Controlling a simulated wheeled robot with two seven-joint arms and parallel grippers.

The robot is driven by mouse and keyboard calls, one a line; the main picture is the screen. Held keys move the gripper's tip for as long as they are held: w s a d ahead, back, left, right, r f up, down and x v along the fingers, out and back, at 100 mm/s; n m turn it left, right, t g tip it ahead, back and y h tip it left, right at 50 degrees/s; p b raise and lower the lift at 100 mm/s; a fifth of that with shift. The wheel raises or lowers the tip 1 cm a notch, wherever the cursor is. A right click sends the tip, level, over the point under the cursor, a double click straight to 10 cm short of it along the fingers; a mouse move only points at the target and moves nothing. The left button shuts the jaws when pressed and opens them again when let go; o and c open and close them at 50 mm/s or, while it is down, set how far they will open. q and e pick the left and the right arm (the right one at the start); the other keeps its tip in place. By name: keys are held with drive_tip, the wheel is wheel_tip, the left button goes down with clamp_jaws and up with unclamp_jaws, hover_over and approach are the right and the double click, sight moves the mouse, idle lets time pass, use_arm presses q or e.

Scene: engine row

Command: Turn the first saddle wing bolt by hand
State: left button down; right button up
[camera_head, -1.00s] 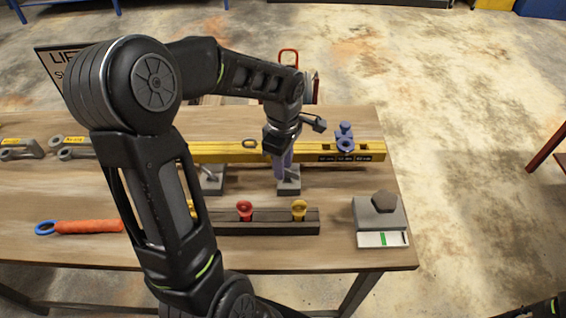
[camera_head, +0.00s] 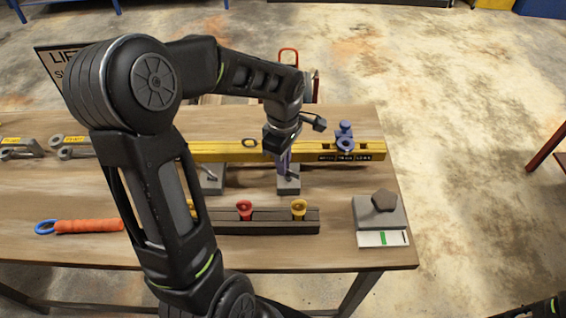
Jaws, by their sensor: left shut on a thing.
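My left gripper (camera_head: 284,160) points down over the right-hand grey saddle block (camera_head: 289,187) under the yellow beam (camera_head: 225,152). Its fingers look purplish and narrow from this side. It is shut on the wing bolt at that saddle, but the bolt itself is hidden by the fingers. Another grey saddle block (camera_head: 211,184) with a small bolt on it stands to the left, partly beside my arm.
A blue shackle-like fitting (camera_head: 345,138) sits on the beam's right part. A dark rack (camera_head: 270,222) with red and yellow eye pieces lies in front. A grey block with a dark hexagonal piece (camera_head: 385,201) is at right. An orange-handled tool (camera_head: 88,226) and grey shackles (camera_head: 72,150) lie left.

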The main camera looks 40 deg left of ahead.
use_arm(q)
drive_tip(key=shift+w+m, duration=0.1)
drive_tip(key=shift+m, duration=0.3)
